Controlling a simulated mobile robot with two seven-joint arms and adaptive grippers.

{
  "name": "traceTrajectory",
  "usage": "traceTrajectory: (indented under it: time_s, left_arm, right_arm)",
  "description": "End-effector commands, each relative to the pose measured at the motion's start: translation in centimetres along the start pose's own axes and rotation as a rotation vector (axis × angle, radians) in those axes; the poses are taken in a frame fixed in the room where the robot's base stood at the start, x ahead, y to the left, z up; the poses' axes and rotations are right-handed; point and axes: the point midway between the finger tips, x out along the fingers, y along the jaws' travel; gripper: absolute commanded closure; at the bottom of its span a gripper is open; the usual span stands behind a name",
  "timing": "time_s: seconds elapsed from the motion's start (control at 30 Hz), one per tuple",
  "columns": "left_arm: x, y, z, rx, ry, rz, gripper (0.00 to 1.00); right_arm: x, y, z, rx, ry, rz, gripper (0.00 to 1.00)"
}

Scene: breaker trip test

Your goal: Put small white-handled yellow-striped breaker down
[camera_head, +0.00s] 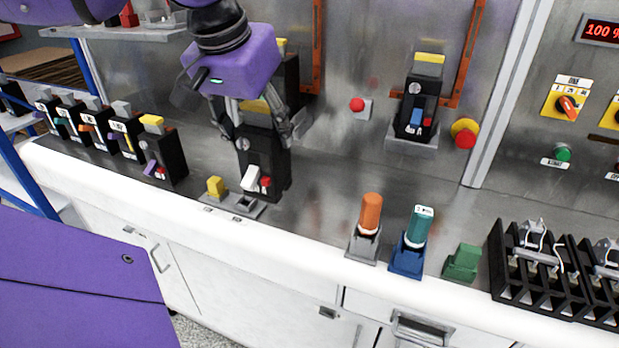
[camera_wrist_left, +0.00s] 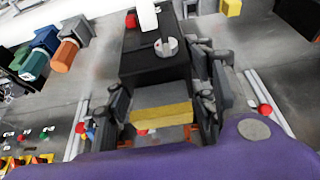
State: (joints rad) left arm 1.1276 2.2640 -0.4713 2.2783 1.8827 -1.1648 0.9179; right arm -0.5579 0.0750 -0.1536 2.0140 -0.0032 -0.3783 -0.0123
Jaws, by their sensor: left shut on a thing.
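The black breaker (camera_head: 262,160) has a white handle (camera_head: 250,178), a red button and a yellow stripe on its top. My left gripper (camera_head: 264,125) is shut on its upper part from above, a finger on each side. The breaker hangs upright at the counter's front, just behind a small grey plate with a yellow block (camera_head: 216,187). I cannot tell whether its bottom touches the surface. In the left wrist view the breaker (camera_wrist_left: 152,68) sits between the fingers, with the yellow stripe (camera_wrist_left: 160,115) near the palm. My right gripper is not in view.
Several black breakers (camera_head: 163,152) stand in a row at left. A blue-handled breaker (camera_head: 422,100) sits in a grey holder by the back panel. Orange (camera_head: 371,212) and teal (camera_head: 420,224) cylinders stand in bases at front right, beside a green block (camera_head: 462,262) and black racks (camera_head: 510,270).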

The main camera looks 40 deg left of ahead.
Motion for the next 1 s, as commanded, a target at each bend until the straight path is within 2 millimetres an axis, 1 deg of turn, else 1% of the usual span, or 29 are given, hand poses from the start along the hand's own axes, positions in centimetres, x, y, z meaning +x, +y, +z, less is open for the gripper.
traceTrajectory:
  time_s: [0.03,0.13,0.2,0.27,0.33,0.53,0.87,0.97,1.0]
  left_arm:
    - [1.2,0.8,-0.4,0.003,-0.006,0.005,1.00]
    - [2.3,1.9,-1.2,-0.001,-0.004,0.006,1.00]
    - [4.0,2.6,-1.2,0.002,-0.009,0.005,1.00]
    - [5.0,3.1,-1.4,-0.001,-0.006,0.006,1.00]
    - [5.0,3.4,-1.7,0.001,-0.001,0.008,1.00]
    - [6.3,4.1,-2.0,-0.001,0.003,0.007,1.00]
    - [7.7,4.7,-2.3,-0.003,0.004,0.003,1.00]
    - [8.5,5.3,-2.4,0.000,0.003,0.005,1.00]
    - [9.3,5.0,-2.0,-0.001,0.002,-0.003,1.00]
  right_arm:
    - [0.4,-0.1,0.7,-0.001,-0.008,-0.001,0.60]
    - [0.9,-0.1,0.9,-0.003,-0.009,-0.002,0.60]
    - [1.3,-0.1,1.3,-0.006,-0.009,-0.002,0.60]
    - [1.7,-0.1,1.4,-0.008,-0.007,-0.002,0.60]
    - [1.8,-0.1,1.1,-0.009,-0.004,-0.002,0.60]
    - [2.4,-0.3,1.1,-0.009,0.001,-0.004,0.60]
    - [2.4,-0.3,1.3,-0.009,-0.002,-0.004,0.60]
    - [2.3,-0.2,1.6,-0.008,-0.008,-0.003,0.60]
    - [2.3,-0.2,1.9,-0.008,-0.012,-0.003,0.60]
